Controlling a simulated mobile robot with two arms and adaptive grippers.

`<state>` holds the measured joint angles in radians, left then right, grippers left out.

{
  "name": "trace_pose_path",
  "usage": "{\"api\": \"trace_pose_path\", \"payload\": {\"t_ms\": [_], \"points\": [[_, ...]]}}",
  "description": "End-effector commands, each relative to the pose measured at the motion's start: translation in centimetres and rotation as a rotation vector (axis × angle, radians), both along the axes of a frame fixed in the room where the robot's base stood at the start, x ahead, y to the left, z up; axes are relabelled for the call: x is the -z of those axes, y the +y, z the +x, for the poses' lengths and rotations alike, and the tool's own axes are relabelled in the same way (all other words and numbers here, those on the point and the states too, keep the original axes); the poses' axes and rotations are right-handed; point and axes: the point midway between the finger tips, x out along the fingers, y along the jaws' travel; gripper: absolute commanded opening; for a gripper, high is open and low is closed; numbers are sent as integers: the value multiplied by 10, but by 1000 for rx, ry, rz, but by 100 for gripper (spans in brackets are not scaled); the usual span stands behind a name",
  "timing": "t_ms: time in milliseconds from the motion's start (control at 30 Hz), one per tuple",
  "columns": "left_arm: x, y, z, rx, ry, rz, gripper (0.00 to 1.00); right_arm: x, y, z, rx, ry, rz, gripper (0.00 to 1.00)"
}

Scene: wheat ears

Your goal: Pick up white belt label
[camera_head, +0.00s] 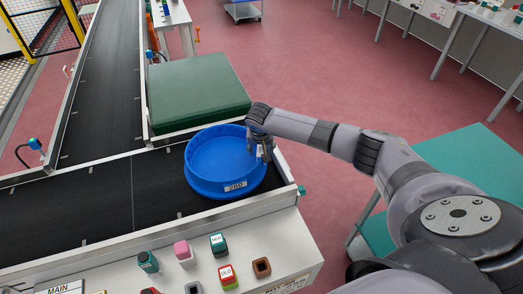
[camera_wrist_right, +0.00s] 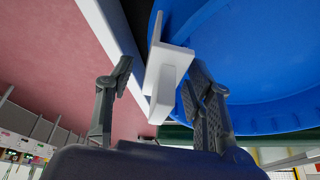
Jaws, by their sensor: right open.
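A white block-like piece (camera_wrist_right: 166,85), likely the white belt label, shows in the right wrist view at the rim of a blue round tub (camera_wrist_right: 235,70). No writing shows on it from this side. My right gripper (camera_wrist_right: 158,78) is open, with one finger on each side of the white piece; the right-hand finger looks very near it, but I cannot tell if it touches. In the head view my right gripper (camera_head: 262,150) is at the right edge of the blue tub (camera_head: 205,150), and the white piece is too small or hidden there. My left gripper is not in view.
The tub stands at the end of a black conveyor (camera_head: 70,210) with a light metal edge, and a "260" tag (camera_head: 235,186) is on its front. A green box (camera_head: 200,90) stands behind. Several stamps, including a red-green one (camera_head: 228,278), stand on the white front panel (camera_head: 265,240).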

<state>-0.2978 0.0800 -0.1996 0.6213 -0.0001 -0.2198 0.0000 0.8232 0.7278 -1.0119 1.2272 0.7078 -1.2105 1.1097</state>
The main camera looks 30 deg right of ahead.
Motion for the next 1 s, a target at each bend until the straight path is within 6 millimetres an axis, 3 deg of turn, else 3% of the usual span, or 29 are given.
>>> {"api": "trace_pose_path", "payload": {"t_ms": [200, 800, 1000], "points": [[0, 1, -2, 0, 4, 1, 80, 1, 0, 0, -1, 0, 0, 48], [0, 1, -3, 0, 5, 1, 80, 1, 0, 0, -1, 0, 0, 8], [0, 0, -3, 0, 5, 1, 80, 0, 0, 0, -1, 0, 0, 7]]}}
